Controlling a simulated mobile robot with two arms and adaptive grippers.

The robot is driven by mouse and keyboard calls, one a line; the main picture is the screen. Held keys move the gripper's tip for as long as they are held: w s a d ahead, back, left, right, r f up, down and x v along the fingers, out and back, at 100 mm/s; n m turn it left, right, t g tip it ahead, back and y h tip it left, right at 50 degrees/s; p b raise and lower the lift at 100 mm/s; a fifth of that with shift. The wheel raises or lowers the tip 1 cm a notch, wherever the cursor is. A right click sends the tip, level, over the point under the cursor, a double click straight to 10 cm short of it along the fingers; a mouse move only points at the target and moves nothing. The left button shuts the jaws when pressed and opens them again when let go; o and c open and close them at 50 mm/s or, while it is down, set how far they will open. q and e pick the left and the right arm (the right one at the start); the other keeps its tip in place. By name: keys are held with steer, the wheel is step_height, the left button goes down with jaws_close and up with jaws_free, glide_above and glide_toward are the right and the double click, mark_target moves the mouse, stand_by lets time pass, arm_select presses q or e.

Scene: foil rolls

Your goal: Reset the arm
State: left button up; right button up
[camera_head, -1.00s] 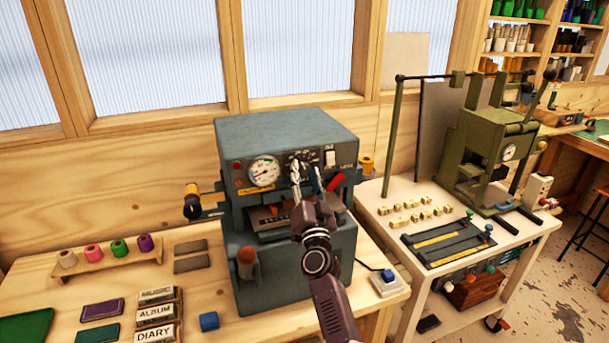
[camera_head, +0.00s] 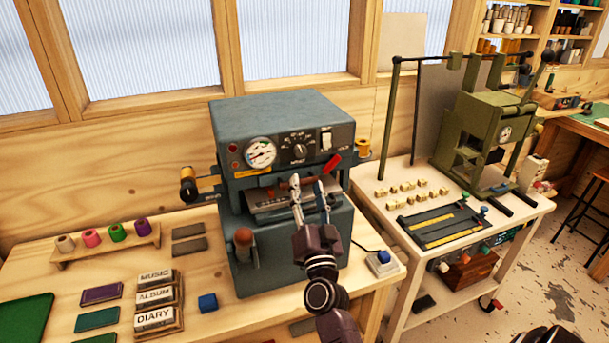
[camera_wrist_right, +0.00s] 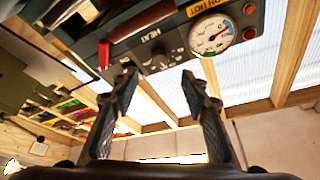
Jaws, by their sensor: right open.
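My right arm reaches up from the bottom of the head view. Its gripper (camera_head: 308,188) is open and empty, in front of the blue-grey foil press (camera_head: 285,110), at about the height of the press's slot. The gripper's two fingers stand apart in the right wrist view (camera_wrist_right: 160,82), with nothing between them. The press has a round gauge (camera_head: 260,153), a heat knob (camera_head: 299,151) and a red lever (camera_head: 331,164). Part of the press front is hidden behind the fingers. My left gripper is not in view.
On the wooden bench stand colored foil rolls (camera_head: 116,233) on a rack, labelled blocks (camera_head: 157,297) and a blue cube (camera_head: 208,302). A blue button box (camera_head: 381,263) is right of the press. A green press (camera_head: 486,135) stands on the right-hand table.

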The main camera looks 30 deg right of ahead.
steer(key=shift+s+a+f, duration=0.2)
steer(key=shift+s+a, duration=0.05)
steer(key=shift+s, duration=0.4)
steer(key=s+a+f+n+g+y+b, duration=0.1)
steer(key=a+f+n+g+y, duration=0.2)
steer(key=f, duration=0.9)
steer(key=a+f+n+y+b, duration=0.15)
steer(key=a+f, duration=0.35)
steer(key=f, duration=0.7)
steer(key=s+a+f+n+g+y, duration=0.1)
steer(key=a+f+n+g+y, duration=0.2)
steer(key=f, duration=0.9)
steer(key=s+a+f+n+g+y+b, duration=0.1)
steer(key=s+a+f+g, duration=0.15)
steer(key=s+f, duration=0.6)
steer(key=s+a+f+n+g+y+b, duration=0.1)
steer(key=s+a+f+n+g, duration=0.15)
steer(key=s+f, duration=0.65)
steer(key=s+f+n+g, duration=0.1)
steer(key=s+f+g, duration=0.1)
steer(key=s+f, duration=0.5)
steer(key=s+d+f+n+g+b, duration=0.1)
steer(key=s+f+g, duration=0.2)
steer(key=s, duration=1)
steer(key=s+d+f+g, duration=0.1)
steer(key=s+f+g, duration=0.1)
steer(key=s+f, duration=0.8)
steer(key=shift+s+f+n+g, duration=0.35)
steer(key=shift+s+n+g, duration=0.05)
steer(key=shift+s, duration=0.15)
